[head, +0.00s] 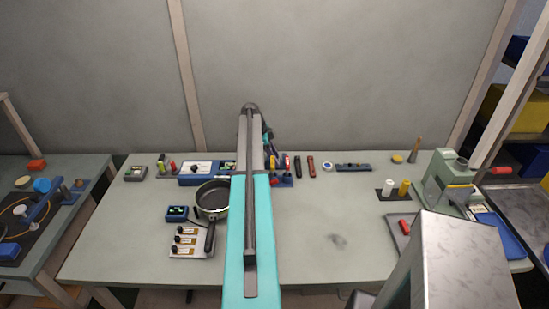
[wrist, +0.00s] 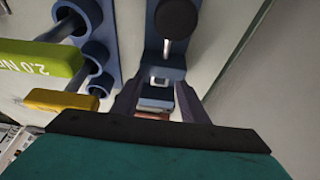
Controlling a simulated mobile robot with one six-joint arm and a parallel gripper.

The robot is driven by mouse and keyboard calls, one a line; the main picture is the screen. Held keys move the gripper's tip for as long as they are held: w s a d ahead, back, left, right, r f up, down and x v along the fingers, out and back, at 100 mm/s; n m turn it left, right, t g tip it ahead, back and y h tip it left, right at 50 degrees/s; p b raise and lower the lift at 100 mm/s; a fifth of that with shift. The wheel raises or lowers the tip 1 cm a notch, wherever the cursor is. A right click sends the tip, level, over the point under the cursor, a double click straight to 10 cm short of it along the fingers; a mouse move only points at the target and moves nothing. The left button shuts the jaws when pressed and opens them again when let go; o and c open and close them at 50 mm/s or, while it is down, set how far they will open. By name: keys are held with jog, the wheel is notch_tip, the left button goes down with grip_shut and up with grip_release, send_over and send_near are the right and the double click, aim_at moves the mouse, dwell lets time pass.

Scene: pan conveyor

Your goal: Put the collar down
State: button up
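My gripper (wrist: 158,96) points down in the wrist view, with its two dark fingers set apart. Between them is a small dark blue block (wrist: 156,93) with a pale grey edge and a reddish-brown patch below it. I cannot tell whether this is the collar, or whether the fingers touch it. A blue bracket (wrist: 174,48) with a black round knob (wrist: 175,18) lies just beyond the fingertips. In the head view my arm hides the fingertips, which are over the back of the bench. No collar can be made out there.
A blue holder (wrist: 95,50) with a green-handled tool (wrist: 40,62) and a yellow-handled one (wrist: 62,100) stands close left of the fingers. A black pan (head: 212,198) sits on the bench (head: 320,262) left of my arm. The bench right of the arm is mostly clear.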

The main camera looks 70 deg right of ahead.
jog(key=shift+w+r, duration=0.1)
jog(key=shift+r, duration=0.2)
jog(key=b+v, duration=0.4)
jog(key=v, duration=0.7)
jog(key=shift+r, duration=0.35)
jog(key=shift+w+a, duration=0.1)
dwell(0.5)
